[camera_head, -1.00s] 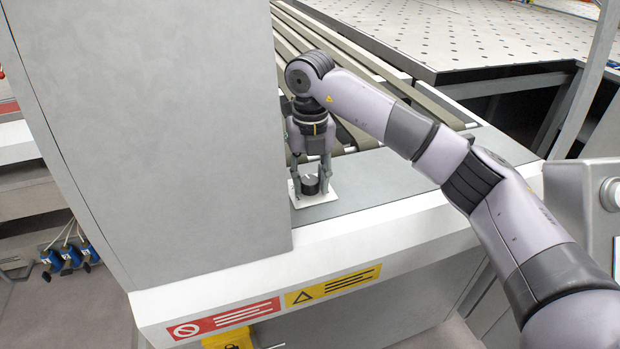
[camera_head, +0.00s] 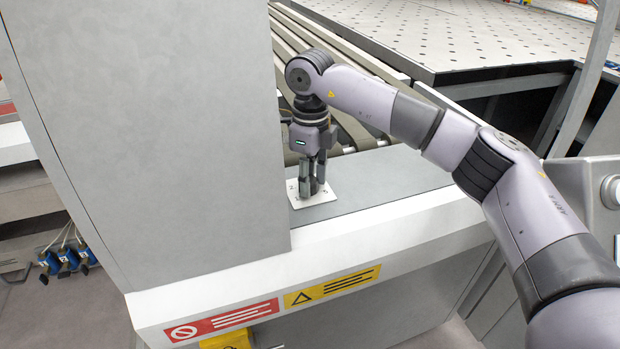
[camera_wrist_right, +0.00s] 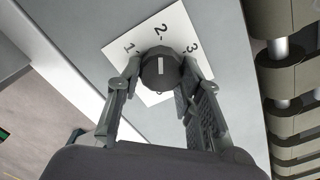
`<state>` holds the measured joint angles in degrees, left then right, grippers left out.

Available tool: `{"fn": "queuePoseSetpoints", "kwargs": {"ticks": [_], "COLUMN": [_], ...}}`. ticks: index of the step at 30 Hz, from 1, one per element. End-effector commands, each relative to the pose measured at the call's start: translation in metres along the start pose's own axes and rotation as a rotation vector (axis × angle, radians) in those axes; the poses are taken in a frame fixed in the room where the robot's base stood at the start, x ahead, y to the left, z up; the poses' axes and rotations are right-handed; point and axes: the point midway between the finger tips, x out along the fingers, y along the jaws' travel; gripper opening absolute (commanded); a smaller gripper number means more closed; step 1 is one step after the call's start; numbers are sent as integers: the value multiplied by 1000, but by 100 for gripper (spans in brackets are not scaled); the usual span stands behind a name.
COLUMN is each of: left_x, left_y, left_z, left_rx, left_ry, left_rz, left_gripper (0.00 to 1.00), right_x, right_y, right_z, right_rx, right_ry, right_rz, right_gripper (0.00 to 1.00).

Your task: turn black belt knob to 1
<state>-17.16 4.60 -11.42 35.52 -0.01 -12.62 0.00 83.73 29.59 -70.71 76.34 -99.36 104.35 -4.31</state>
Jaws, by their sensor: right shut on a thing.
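The black belt knob (camera_wrist_right: 161,72) is a round dark knob with a white pointer line, on a white plate (camera_wrist_right: 176,22) marked 1, 2 and 3. In the right wrist view the pointer is directed up the picture, roughly at the 2. My right gripper (camera_wrist_right: 160,70) points down with a finger on each side of the knob, shut on it. In the head view my right gripper (camera_head: 312,190) stands over the white plate (camera_head: 323,198) and its fingers mostly hide the knob. My left gripper is not in view.
A tall grey housing (camera_head: 160,120) rises close to the left of the gripper. Belt rollers (camera_head: 355,130) lie behind it, with a perforated table (camera_head: 470,40) farther back. The grey ledge (camera_head: 400,172) right of the plate is clear.

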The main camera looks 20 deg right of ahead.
Motion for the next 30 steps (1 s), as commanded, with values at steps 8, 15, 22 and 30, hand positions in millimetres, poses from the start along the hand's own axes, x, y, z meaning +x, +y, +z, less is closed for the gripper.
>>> {"fn": "queuePoseSetpoints", "kwargs": {"ticks": [8,15,22,30], "left_x": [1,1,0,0], "left_y": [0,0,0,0], "left_z": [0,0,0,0], "left_rx": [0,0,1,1], "left_ry": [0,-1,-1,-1], "left_rz": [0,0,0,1], "left_gripper": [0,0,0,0], "right_x": [-1,-1,-1,-2], "right_y": [-2,-3,-3,-4], "right_z": [0,1,2,2], "right_rx": [-261,-488,-697,-889], "right_ry": [-3,-2,-3,-3], "right_rz": [-2,-2,-3,-3], "right_gripper": [6,6,6,6]}}
